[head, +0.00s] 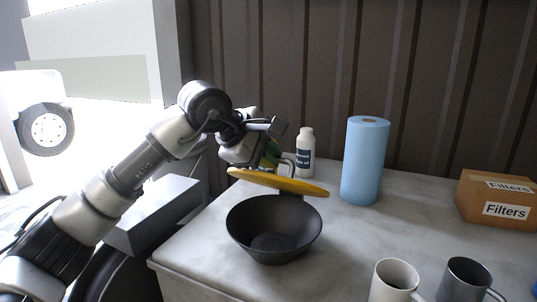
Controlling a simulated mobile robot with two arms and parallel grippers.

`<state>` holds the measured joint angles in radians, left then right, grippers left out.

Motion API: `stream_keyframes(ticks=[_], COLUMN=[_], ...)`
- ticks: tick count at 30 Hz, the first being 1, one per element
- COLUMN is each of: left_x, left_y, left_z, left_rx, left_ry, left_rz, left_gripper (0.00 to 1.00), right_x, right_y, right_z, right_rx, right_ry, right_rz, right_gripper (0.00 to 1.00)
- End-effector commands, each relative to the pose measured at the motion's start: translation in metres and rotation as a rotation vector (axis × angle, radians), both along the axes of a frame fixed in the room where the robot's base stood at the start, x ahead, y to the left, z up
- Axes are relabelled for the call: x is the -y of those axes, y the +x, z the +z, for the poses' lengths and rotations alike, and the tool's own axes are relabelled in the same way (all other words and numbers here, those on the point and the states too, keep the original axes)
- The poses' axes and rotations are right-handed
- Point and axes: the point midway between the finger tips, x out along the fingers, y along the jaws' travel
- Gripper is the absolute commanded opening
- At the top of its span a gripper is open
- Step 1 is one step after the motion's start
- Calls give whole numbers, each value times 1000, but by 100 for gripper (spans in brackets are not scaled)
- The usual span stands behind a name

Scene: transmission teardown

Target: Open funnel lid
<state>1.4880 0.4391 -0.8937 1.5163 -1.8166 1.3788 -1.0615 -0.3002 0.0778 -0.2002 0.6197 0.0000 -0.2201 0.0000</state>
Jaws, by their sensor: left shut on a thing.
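The black funnel (274,232) stands on the grey-white worktop, and its wide bowl shows open from above. Its yellow lid (285,183) is tilted above the back of the bowl, its right side a little lower. A dark piece joins the lid's underside to the back of the funnel rim. My left gripper (283,166) is at the top of the lid and shut on it. The exact contact of the fingers is small and partly hidden. My right gripper is not in view.
A white bottle (305,153) and a blue paper roll (364,160) stand behind the funnel. A cardboard Filters box (497,199) is at the right. A white mug (393,280) and a grey mug (466,280) stand at the front right. The worktop between them is clear.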

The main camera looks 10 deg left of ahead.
Motion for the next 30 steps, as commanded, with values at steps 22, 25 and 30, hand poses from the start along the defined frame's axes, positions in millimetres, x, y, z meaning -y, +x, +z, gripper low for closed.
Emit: stream_keyframes(ticks=[22,25,30], left_x=[-9,-20,-40], left_y=[-7,-16,-33], left_z=[9,20,44], left_rx=[5,6,5], left_ry=[-1,-1,0], left_rz=[1,2,3], left_gripper=[38,38,38], right_x=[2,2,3], right_y=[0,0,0], right_z=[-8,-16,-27], right_rx=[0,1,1], right_ry=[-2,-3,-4], right_rz=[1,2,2], right_gripper=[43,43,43])
